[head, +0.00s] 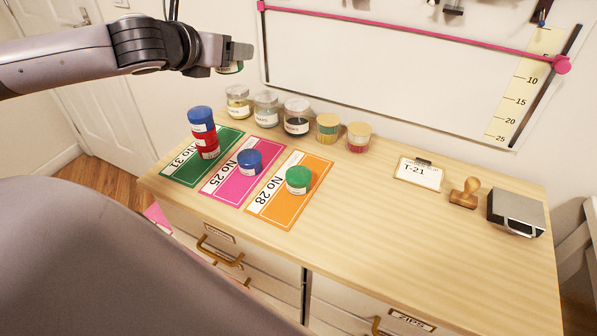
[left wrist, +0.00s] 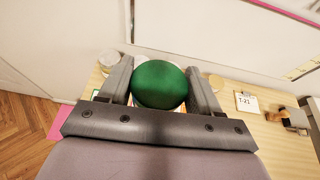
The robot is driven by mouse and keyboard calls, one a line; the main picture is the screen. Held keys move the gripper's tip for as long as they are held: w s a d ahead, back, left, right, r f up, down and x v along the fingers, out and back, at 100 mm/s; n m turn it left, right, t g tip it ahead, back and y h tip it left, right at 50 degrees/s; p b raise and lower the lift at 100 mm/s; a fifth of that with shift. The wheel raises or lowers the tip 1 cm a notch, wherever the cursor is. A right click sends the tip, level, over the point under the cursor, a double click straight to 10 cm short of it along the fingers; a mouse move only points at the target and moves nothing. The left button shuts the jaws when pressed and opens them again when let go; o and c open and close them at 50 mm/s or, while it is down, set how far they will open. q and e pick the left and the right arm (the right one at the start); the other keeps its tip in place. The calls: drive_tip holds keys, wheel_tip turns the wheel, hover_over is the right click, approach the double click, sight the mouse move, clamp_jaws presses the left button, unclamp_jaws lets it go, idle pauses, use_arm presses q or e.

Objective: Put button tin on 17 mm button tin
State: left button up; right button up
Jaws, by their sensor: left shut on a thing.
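My left gripper (head: 236,55) is up in the air above the back left of the table, shut on a green-lidded button tin (head: 230,69). In the left wrist view the green lid (left wrist: 160,84) sits between its two fingers. A stack of blue and red tins (head: 203,133) stands on the green No 31 mat (head: 177,172). A blue tin (head: 249,161) is on the pink No 25 mat (head: 217,186). A green tin (head: 298,180) is on the orange No 28 mat (head: 270,213). The size labels are too small to read. My right gripper is out of view.
Several glass jars (head: 296,117) line the back of the table. A T-21 clipboard (head: 419,174), a wooden stamp (head: 465,193) and a grey and black box (head: 516,212) are at the right. The table's middle front is clear. A whiteboard (head: 375,75) hangs behind.

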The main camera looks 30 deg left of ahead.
sight(299, 174)
use_arm(q)
drive_tip(key=shift+d+r, duration=0.1)
drive_tip(key=shift+d, duration=0.05)
drive_tip(key=shift+w+d+f, duration=0.2)
drive_tip(key=shift+d, duration=0.45)
drive_tip(key=d+m+h, duration=0.2)
drive_tip(key=d+h, duration=0.1)
drive_tip(key=d, duration=1)
drive_tip(key=f, duration=2)
drive_tip(key=shift+w+f+p, duration=0.15)
drive_tip(key=shift+w+p, duration=0.25)
drive_tip(key=shift+f, duration=0.2)
drive_tip(key=o, duration=1.1)
